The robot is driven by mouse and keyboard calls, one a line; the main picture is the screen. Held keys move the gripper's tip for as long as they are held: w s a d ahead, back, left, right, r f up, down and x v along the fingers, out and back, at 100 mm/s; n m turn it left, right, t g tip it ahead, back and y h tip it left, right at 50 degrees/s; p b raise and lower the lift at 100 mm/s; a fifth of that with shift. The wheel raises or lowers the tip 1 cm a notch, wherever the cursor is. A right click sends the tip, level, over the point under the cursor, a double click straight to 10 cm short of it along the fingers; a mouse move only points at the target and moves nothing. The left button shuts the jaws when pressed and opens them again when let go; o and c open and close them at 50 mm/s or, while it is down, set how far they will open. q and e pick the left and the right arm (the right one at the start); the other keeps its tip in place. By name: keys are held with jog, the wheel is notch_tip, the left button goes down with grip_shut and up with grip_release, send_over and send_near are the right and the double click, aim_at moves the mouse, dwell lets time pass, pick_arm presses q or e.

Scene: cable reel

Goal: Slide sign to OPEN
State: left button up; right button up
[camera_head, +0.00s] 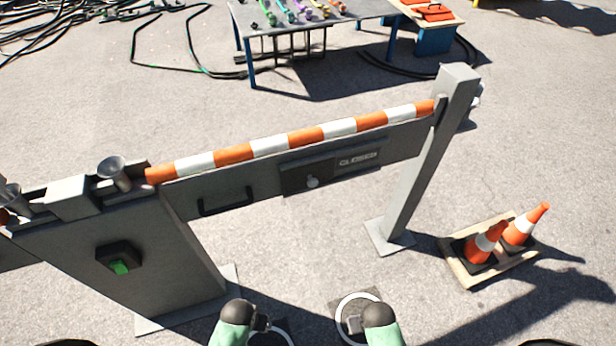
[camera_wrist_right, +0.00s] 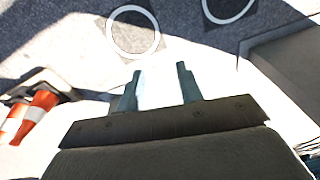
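The sign (camera_head: 358,159) is a dark panel on the grey barrier board and reads "CLOSED" at its right end. A dark slider plate with a pale round knob (camera_head: 312,182) covers its left part. My right gripper (camera_wrist_right: 160,70) is open and empty in the right wrist view, its two teal fingers apart over bright ground. In the head view both my arms end low at the bottom edge, in front of the barrier and apart from the sign. The fingers of my left gripper (camera_head: 261,322) are too small and hidden to read.
A black handle (camera_head: 226,202) sits left of the sign.

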jog(key=shift+w+r, duration=0.1)
jog(key=shift+w, duration=0.15)
jog(key=shift+o, duration=0.2)
